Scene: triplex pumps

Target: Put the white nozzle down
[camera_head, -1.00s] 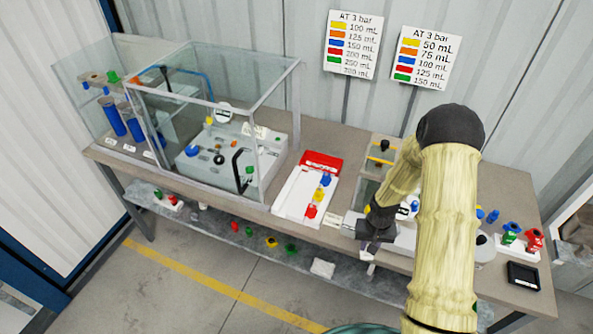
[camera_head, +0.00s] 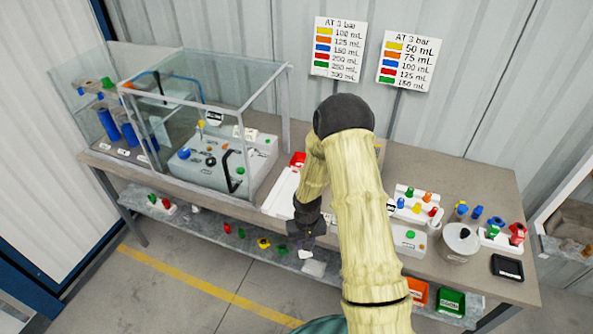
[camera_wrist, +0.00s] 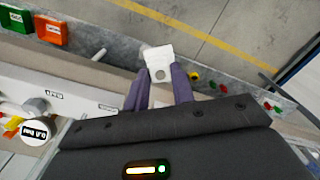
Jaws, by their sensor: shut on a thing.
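My gripper (camera_head: 305,232) is shut on the white nozzle (camera_head: 306,254), which hangs below the fingers in the head view. The gripper is at the front edge of the workbench, above the lower shelf. In the wrist view, the purple fingers of my gripper (camera_wrist: 160,82) point away from the camera, with a white piece (camera_wrist: 158,56) at their tips. A grey round mark shows on its face. The part of the nozzle between the fingers is hidden.
A white tray (camera_head: 281,193) lies behind my gripper, partly hidden by my arm. The glass-walled machine (camera_head: 215,145) stands left. Orange and green bins (camera_head: 450,302) are at lower right.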

